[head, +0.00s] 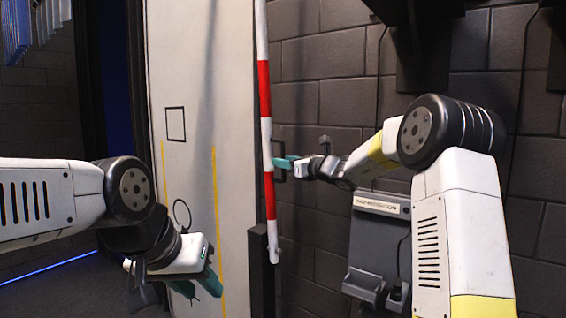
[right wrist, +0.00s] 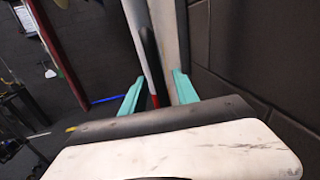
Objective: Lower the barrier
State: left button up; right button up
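The barrier (head: 265,125) is a red and white striped pole standing upright in front of the pale panel in the head view. It also shows in the right wrist view (right wrist: 146,50), running down between the teal fingers. My right gripper (head: 281,162) is at the pole's lower half, just to its right. In the right wrist view the right gripper (right wrist: 157,95) has its fingers well apart, with no visible grip on the pole. Whether a finger touches the pole is unclear. My left gripper (head: 200,284) is low at the left, away from the barrier, its teal fingers apart and empty.
A pale panel (head: 188,120) with a black square, a circle and yellow lines stands behind the barrier. A dark brick wall (head: 330,85) is to the right. A grey box (head: 378,235) is mounted low on that wall.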

jog(key=shift+w+a, duration=0.25)
grip_shut()
dwell(1.4)
